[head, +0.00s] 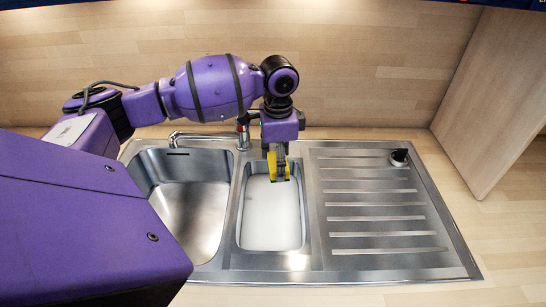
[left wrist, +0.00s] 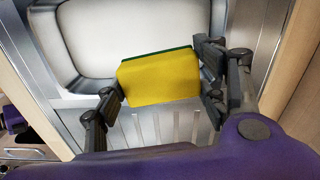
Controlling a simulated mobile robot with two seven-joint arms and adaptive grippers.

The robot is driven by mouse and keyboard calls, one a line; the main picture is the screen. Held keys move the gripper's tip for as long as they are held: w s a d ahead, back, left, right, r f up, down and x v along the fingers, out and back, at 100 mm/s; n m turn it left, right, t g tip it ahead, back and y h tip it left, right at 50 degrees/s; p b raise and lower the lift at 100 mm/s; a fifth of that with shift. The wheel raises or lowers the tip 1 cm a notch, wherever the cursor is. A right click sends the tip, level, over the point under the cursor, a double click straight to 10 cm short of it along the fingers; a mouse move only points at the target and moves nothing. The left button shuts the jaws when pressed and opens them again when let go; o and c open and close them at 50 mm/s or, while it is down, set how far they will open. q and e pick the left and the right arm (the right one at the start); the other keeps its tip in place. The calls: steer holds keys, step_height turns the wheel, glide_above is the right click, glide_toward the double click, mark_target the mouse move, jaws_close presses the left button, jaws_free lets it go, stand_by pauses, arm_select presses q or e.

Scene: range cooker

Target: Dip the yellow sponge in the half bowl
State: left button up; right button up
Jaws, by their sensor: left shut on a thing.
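The yellow sponge (head: 271,166) has a green layer along one side. My left gripper (head: 279,172) is shut on it and points down at the back part of the half bowl. The half bowl (head: 270,222) is the narrow basin in the middle of the sink, with a pale, whitish inside. In the left wrist view the sponge (left wrist: 160,80) sits between the two dark fingers of the gripper (left wrist: 158,92), with a pale basin (left wrist: 130,22) beyond it. I cannot tell whether the sponge touches the bowl's inside. My right gripper is not in view.
The larger empty basin (head: 190,205) lies left of the half bowl, partly behind my arm. The tap (head: 205,136) stands behind the basins. The ribbed drainer (head: 385,215) to the right is clear except for a small black knob (head: 400,155). A wooden panel (head: 490,105) stands at right.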

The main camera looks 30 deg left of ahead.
mark_target(272, 155)
arm_select(q)
steer(key=shift+w+a+f+m, duration=0.25)
steer(key=shift+a+m, duration=0.1)
steer(key=shift+a, duration=0.2)
steer(key=shift+w+a+f+m, duration=0.1)
steer(key=shift+a+f+m, duration=0.1)
steer(key=shift+a+m, duration=0.25)
steer(key=shift+a+f, duration=0.15)
steer(key=shift+a, duration=0.1)
steer(key=shift+w+f, duration=0.1)
steer(key=shift+f, duration=0.1)
step_height(272, 155, down, 10)
steer(key=b, duration=0.5)
steer(key=shift+f, duration=0.95)
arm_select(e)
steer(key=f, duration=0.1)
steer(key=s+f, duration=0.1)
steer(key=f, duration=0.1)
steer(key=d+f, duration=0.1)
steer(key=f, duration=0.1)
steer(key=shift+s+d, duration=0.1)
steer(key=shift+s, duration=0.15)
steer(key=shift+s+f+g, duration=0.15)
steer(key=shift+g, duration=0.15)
